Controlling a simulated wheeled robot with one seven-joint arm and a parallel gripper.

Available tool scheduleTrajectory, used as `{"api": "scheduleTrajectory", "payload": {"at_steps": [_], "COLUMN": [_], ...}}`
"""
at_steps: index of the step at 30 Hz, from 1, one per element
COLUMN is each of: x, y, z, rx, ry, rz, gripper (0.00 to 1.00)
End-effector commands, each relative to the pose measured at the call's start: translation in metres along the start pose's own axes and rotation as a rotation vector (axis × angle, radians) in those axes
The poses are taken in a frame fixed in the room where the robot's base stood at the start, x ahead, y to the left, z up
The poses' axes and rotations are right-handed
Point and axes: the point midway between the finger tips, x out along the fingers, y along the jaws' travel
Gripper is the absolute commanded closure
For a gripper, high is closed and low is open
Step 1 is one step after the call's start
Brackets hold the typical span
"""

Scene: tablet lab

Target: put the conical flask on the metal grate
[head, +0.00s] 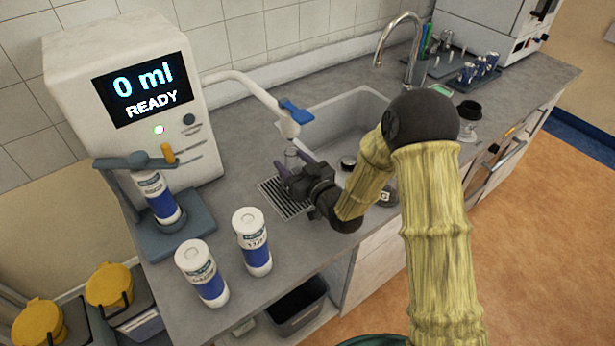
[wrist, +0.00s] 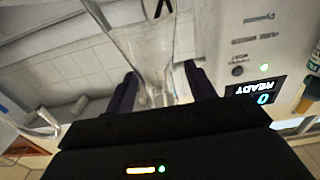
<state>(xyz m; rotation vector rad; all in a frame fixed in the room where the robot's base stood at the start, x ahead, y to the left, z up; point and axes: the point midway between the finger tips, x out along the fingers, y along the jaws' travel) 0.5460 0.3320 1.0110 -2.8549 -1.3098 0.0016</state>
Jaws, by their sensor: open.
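The clear glass conical flask (head: 291,154) is at the metal grate (head: 271,192), below the dispenser's spout. In the head view my gripper hides its lower part, so I cannot tell whether its base rests on the grate. My gripper (head: 295,165) is open, with its purple fingers on either side of the flask. In the wrist view, which is upside down, the flask (wrist: 150,45) stands between the two fingers of my gripper (wrist: 160,80), with its narrow neck toward the gripper body. Gaps show beside the neck.
The white dispenser (head: 120,60) reads "0 ml READY". Its spout (head: 288,122) with a blue lever hangs just above the flask. Two white-blue bottles (head: 252,242) (head: 202,273) stand at the front left. A sink (head: 345,115) with a tap (head: 400,40) lies behind my arm.

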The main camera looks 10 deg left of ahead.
Motion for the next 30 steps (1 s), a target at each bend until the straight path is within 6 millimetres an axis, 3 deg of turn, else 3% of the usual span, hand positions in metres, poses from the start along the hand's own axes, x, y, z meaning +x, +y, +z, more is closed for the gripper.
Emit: {"api": "scheduleTrajectory", "payload": {"at_steps": [18,30], "x": [-0.104,-0.113], "y": [-0.001,-0.002], "z": [0.002,0.0], "rx": [-0.001,-0.001], "ry": [-0.001,0.001], "rz": [-0.002,-0.004], "gripper": [0.45,0.45]}}
